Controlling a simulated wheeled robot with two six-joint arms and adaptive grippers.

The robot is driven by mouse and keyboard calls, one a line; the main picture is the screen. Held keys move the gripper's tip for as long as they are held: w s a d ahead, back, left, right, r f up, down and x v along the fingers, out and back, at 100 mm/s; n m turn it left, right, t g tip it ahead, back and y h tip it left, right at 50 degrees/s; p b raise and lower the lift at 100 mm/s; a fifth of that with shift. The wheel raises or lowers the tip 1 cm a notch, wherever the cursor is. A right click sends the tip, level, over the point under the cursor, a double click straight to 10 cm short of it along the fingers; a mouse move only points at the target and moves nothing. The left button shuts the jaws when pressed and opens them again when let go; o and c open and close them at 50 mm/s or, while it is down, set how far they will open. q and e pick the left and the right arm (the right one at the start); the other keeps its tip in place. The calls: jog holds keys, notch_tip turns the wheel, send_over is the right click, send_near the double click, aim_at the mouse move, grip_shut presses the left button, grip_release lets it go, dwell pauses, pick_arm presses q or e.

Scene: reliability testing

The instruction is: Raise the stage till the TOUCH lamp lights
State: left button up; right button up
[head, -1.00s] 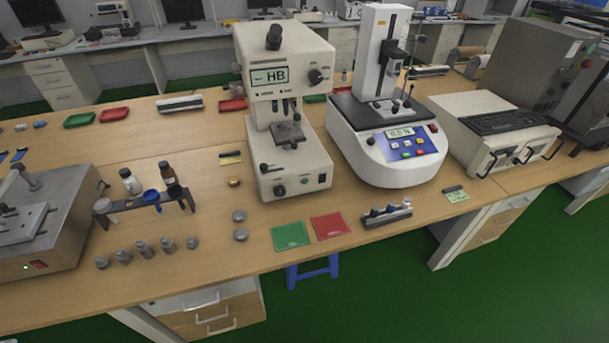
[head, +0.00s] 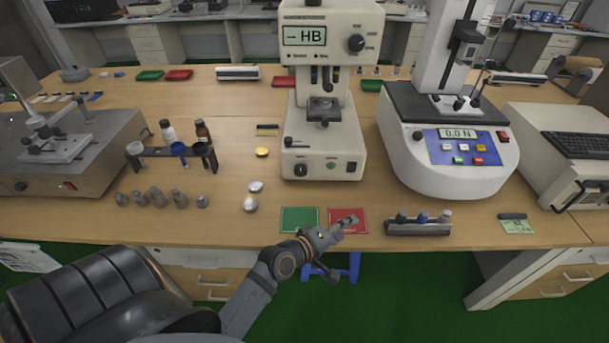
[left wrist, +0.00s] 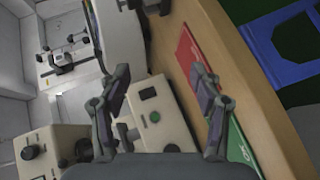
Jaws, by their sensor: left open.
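The hardness tester (head: 325,80) stands upright near the middle of the bench, with "HB" on its display (head: 305,36). Its small dark stage (head: 323,112) sits below the indenters with a visible gap. Small marks under the display are too small to read, so I cannot tell which is the TOUCH lamp or whether it is lit. The tester's base (left wrist: 165,112) with a green button shows in the left wrist view. My left gripper (head: 347,221) is open and empty, over the red mat near the front edge, apart from the tester. My right gripper is not in view.
A green mat (head: 299,220) and red mat (head: 361,227) lie in front of the tester. A small rack (head: 418,228) stands to their right. Metal pieces (head: 250,205) lie left of the mats. A force tester (head: 450,165) stands at right, a bottle rack (head: 172,153) at left.

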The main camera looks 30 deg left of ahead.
pick_arm(q)
jog(key=w+a+r+n+t+y, duration=0.3)
jog(key=w+a+n+t, duration=0.1)
jog(key=n, duration=0.5)
jog(key=n+g+y, duration=0.2)
jog(key=n+y, duration=0.9)
jog(key=n, duration=0.8)
send_near(301, 172)
jog(key=shift+s+d+f, duration=0.15)
jog(key=shift+s, duration=0.3)
jog(key=shift+w, duration=0.3)
jog(key=p+x, duration=0.1)
jog(key=x, duration=0.9)
jog(key=shift+s, duration=0.1)
jog(key=c, duration=1.1)
jog(key=shift+c, duration=0.2)
jog(key=shift+m, duration=0.3)
